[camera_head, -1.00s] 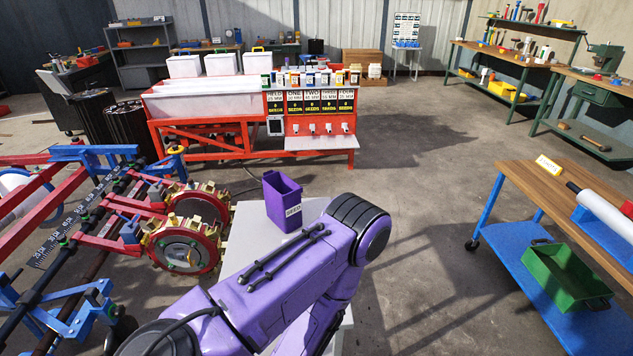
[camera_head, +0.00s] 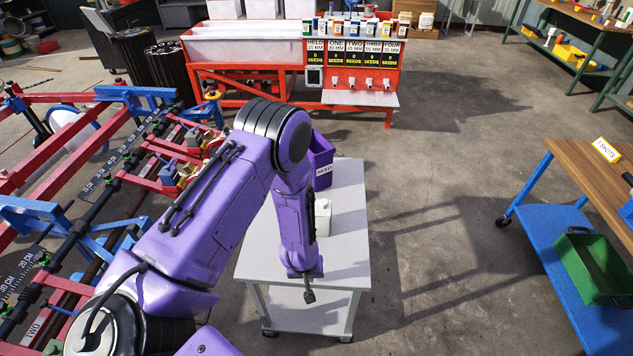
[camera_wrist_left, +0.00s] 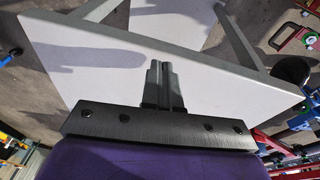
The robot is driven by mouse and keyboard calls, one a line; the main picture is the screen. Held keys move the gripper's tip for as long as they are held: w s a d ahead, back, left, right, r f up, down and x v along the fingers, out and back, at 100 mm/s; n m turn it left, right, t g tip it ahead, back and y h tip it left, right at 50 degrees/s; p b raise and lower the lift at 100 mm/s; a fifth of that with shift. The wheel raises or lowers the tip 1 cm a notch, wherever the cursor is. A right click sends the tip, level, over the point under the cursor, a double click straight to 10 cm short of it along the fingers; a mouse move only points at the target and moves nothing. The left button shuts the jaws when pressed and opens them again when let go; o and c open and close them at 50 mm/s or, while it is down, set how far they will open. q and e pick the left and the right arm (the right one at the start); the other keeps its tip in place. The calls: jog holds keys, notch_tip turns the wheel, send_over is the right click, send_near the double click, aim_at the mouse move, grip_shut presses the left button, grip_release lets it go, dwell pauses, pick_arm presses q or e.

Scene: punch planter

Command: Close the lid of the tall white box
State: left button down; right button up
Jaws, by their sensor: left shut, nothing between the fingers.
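A small white box (camera_head: 323,218) stands upright on the pale table (camera_head: 345,250) in the head view, partly hidden behind my left forearm. I cannot tell how its lid stands. My left gripper (camera_head: 308,295) points down near the front part of the table, closer to me than the box and apart from it. In the left wrist view the two fingers (camera_wrist_left: 162,72) are together with nothing between them, against the table's pale top (camera_wrist_left: 90,65). The box does not show in the wrist view. My right gripper is in neither view.
A purple bin (camera_head: 321,160) stands behind the white box, partly covered by my arm. A red-and-blue machine frame (camera_head: 90,190) is left of the table. Open floor (camera_head: 430,260) lies to the right, before a blue-shelved workbench (camera_head: 545,250) holding a green crate (camera_head: 595,267).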

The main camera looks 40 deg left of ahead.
pick_arm(q)
jog(key=w+a+r+h, duration=0.1)
jog(key=w+a+r, duration=0.2)
jog(key=w+r, duration=0.75)
jog(key=m+g, duration=0.1)
jog(key=g, duration=0.1)
send_near(324, 202)
jog(key=f+p, duration=0.1)
jog(key=f, duration=0.1)
jog(key=f+p, duration=0.1)
jog(key=f, duration=0.1)
jog(key=f+p, duration=0.1)
jog(key=f, duration=0.1)
jog(key=shift+w+a+f+p, duration=0.15)
jog(key=shift+w+f+p, duration=0.1)
jog(key=shift+f+p, duration=0.1)
jog(key=shift+f, duration=0.1)
jog(key=shift+d+f+b, duration=0.2)
jog(key=shift+f+b, duration=0.4)
jog(key=shift+b, duration=0.25)
jog(key=shift+s+d+r, duration=0.1)
jog(key=shift+s+r, duration=0.1)
jog(key=shift+r, duration=0.05)
jog(key=shift+f, duration=0.15)
